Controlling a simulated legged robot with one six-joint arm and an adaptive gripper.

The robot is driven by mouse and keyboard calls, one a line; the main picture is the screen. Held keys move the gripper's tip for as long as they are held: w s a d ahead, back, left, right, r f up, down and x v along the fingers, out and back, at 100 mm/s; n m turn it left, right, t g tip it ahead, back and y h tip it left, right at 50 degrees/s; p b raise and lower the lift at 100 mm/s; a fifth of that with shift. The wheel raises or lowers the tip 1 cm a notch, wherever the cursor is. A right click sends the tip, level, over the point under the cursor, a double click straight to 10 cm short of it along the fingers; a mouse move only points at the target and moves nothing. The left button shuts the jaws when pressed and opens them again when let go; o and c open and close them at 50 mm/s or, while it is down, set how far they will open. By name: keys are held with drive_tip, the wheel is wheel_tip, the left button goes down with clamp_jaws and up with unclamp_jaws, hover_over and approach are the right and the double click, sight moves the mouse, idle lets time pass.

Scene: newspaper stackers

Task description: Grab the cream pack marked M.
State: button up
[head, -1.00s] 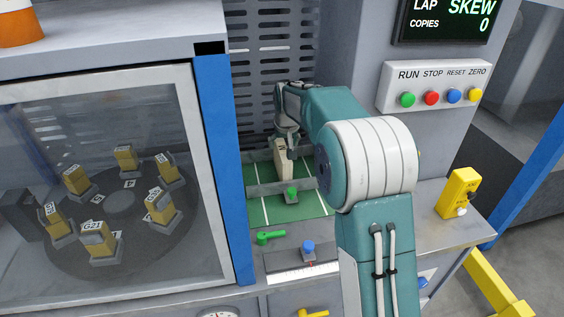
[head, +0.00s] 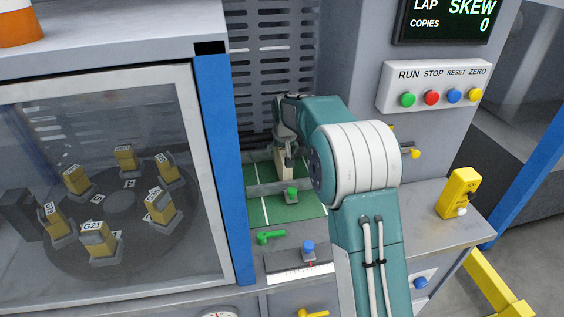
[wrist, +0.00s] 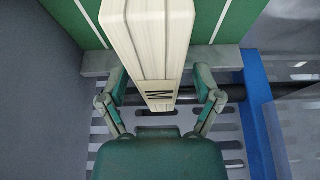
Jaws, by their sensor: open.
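The cream pack marked M (wrist: 150,35) stands between the two fingers of my gripper (wrist: 160,80) in the wrist view, with its M end toward the palm. There is a visible gap on both sides, and the gripper is open. In the head view the pack (head: 283,166) stands on the green bed, with my gripper (head: 286,150) over its upper part. The gripper hides the pack's top there.
A grey rail crosses the green bed (head: 257,210), with a green knob (head: 291,195) in front of the pack. A blue post (head: 222,170) and glazed cabinet stand left. A yellow box (head: 458,192) sits right. A slotted panel (head: 270,50) is behind.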

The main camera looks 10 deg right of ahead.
clamp_jaws()
drive_tip(key=shift+r, duration=0.1)
idle(0.4)
